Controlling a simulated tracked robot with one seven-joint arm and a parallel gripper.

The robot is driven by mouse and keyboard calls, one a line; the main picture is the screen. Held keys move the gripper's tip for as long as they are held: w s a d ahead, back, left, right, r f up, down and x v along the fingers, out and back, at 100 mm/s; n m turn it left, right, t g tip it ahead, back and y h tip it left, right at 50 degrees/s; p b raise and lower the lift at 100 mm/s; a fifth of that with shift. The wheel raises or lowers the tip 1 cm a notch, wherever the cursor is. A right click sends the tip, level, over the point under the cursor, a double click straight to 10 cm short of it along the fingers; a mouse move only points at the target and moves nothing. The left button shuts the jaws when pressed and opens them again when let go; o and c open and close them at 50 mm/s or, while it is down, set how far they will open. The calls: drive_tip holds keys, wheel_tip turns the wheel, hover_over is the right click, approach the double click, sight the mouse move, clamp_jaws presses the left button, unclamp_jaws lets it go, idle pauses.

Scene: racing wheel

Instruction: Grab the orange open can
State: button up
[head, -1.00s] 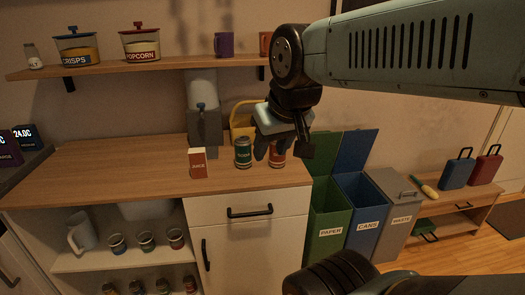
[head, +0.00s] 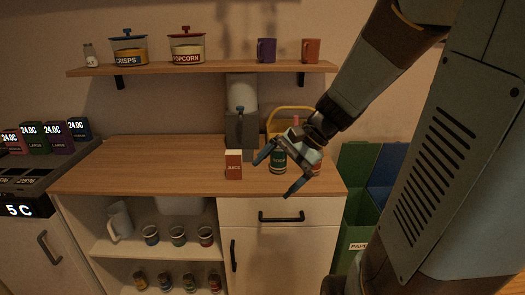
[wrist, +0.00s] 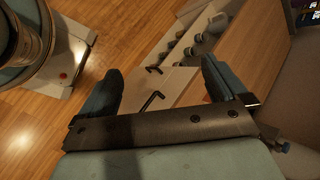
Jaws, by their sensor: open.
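An orange-red can (head: 317,170) stands near the right end of the wooden counter, mostly hidden behind my gripper in the head view. Whether its top is open cannot be seen. A green can (head: 278,162) stands just left of it, partly covered by my fingers. My gripper (head: 274,177) is open and empty, its fingers pointing left and down in front of the cans. Both spread fingers also show in the wrist view (wrist: 160,78), with only cabinet and floor between them; neither can is clear there.
A red juice carton (head: 233,165) stands left of the cans. A grey dispenser (head: 241,118) and a yellow basket (head: 291,112) are behind. The counter (head: 140,165) is clear on the left. A wall shelf (head: 220,68) holds jars and mugs. A green bin (head: 355,190) stands to the right.

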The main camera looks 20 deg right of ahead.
drive_tip(key=w+d+f+m+t+y, duration=0.45)
drive_tip(key=w+d+m+t, duration=0.35)
drive_tip(key=w+d+m, duration=0.35)
drive_tip(key=w+d+f+m+t+h, duration=0.1)
drive_tip(key=d+f+m+t+h, duration=0.1)
drive_tip(key=d+m, duration=0.2)
drive_tip(key=w+d+f+m+t+h, duration=0.1)
drive_tip(key=d+f+m+t+h, duration=0.1)
drive_tip(key=d, duration=0.4)
drive_tip(key=w+d+f+m+t+h, duration=0.1)
drive_tip(key=d+f+m+t+h, duration=0.2)
drive_tip(key=d+m, duration=0.2)
drive_tip(key=shift+w+d+f+m+t, duration=0.1)
drive_tip(key=shift+d+f+m+t, duration=0.2)
drive_tip(key=shift+d+f+m, duration=0.15)
drive_tip(key=shift+w+d+h, duration=0.15)
drive_tip(key=shift+h, duration=0.1)
drive_tip(key=x, duration=0.8)
drive_tip(key=shift+a+x, duration=0.1)
drive_tip(key=shift+x, duration=1.25)
drive_tip(key=shift+a+x, duration=0.15)
drive_tip(key=shift+x, duration=1.25)
drive_tip(key=shift+f, duration=0.15)
drive_tip(key=c, duration=1)
